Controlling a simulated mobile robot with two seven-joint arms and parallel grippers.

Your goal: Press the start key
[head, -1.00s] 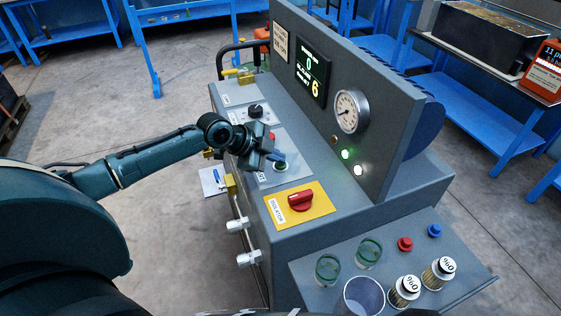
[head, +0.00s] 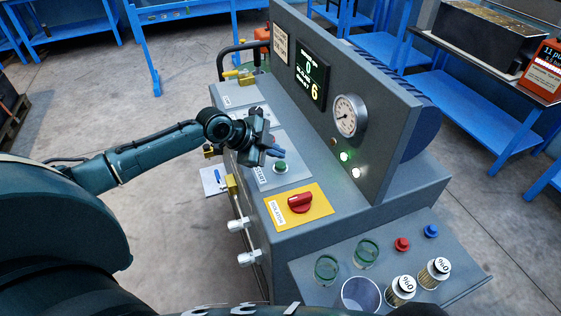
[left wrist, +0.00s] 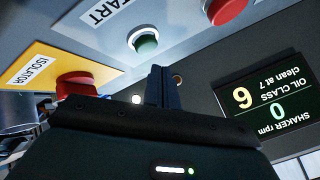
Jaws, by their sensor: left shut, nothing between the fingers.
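The start key is a round green button (head: 280,167) in a pale ring on the grey console, beside a START label. In the left wrist view the green button (left wrist: 146,42) is clear of the fingers, with the START label (left wrist: 105,12) beside it. My left gripper (head: 276,152) is shut and empty. It is just above and behind the button in the head view, and a gap shows between them. In the left wrist view its closed fingers (left wrist: 163,88) are apart from the button. The display (head: 312,77) reads 0 shaker rpm and oil class 6. My right gripper is not in view.
A red button (left wrist: 228,10) is near the green one. The red isolator knob (head: 301,202) sits on a yellow plate. The upright panel carries a gauge (head: 349,115) and lit green (head: 344,157) and white lamps. Glass jars (head: 326,268) and filters (head: 401,289) stand on the side shelf.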

